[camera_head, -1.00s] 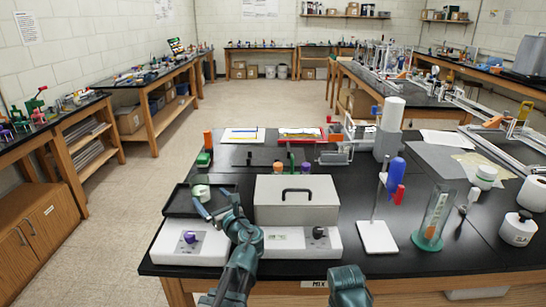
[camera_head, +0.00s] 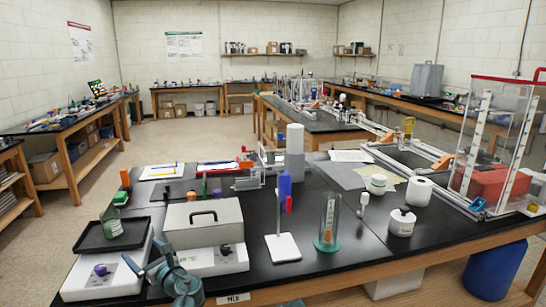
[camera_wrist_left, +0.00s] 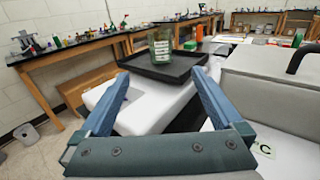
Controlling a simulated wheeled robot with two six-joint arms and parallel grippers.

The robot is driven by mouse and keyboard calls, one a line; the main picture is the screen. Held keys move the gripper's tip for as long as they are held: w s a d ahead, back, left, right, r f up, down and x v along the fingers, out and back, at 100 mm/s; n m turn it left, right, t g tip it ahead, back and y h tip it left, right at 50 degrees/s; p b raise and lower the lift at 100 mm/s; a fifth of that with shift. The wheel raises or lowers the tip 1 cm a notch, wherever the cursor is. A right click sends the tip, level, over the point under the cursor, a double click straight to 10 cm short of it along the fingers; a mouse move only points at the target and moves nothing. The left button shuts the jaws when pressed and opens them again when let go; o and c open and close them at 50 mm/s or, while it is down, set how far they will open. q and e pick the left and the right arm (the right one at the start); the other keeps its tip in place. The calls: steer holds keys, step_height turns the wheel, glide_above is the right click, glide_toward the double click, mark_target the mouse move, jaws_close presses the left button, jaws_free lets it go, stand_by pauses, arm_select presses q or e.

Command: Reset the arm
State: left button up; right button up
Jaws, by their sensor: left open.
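My left gripper (camera_head: 143,262) is open and empty, low in the head view, in front of the white device at the left end of the bench. Its two spread blue fingers also show in the left wrist view (camera_wrist_left: 161,80), with nothing between them. A greenish glass jar (camera_head: 111,226) stands on a black tray (camera_head: 88,243), beyond the fingers and apart from them. The jar (camera_wrist_left: 161,48) and tray (camera_wrist_left: 175,72) show ahead in the wrist view. My right gripper is not visible.
A grey lidded box (camera_head: 202,224) with a black handle stands right of my left gripper. A stand with a white base (camera_head: 283,247) and a clear cylinder (camera_head: 329,220) are further right. The floor left of the bench (camera_head: 45,240) is clear.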

arm_select(q)
steer(key=s+d+f+n+g+h+p, duration=0.4)
steer(key=s+d+f+n+g+h, duration=0.3)
steer(key=d+f+n, duration=0.55)
steer(key=s+d+f+n+g+h+p, duration=0.2)
steer(key=s+d+f+n+g+h, duration=0.1)
steer(key=s+d+n, duration=0.6)
steer(key=s+d+g+h, duration=0.1)
steer(key=s+d, duration=0.3)
steer(key=d, duration=0.5)
steer(key=shift+s+f+g+h, duration=0.15)
steer(key=shift+s+g+h, duration=0.15)
steer(key=shift+h, duration=0.6)
steer(key=shift+a+n, duration=0.1)
steer(key=shift+n, duration=0.15)
